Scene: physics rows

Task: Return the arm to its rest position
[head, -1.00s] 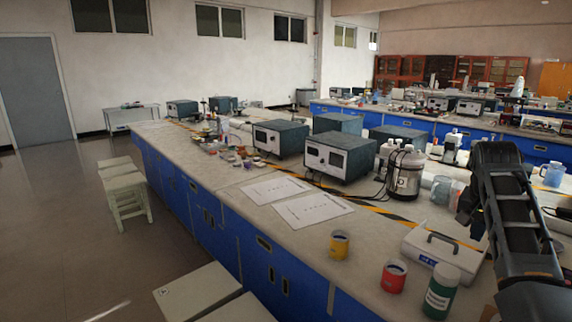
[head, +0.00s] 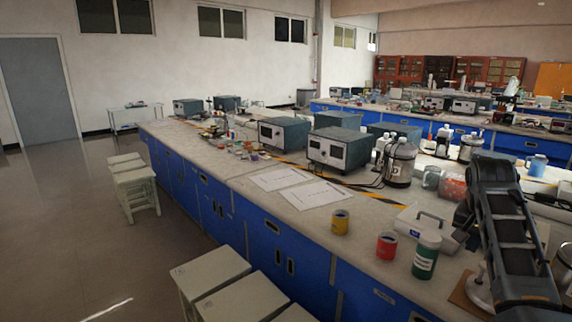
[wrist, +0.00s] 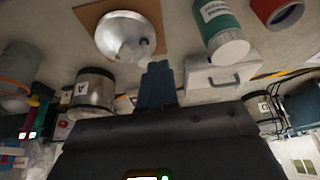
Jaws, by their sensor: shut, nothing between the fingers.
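My arm (head: 505,235) stands at the right edge of the head view, bent up over the lab bench (head: 240,178). My gripper (wrist: 158,72) shows in the wrist view with its blue-grey fingers together and nothing between them. The fingertips are not clear in the head view.
A green bottle (head: 425,257), red cup (head: 386,247) and yellow cup (head: 340,223) stand near the bench edge, left of my arm. A steel canister (head: 400,165) and instrument boxes (head: 340,148) stand farther back. Stools (head: 210,270) line the front; open floor lies left.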

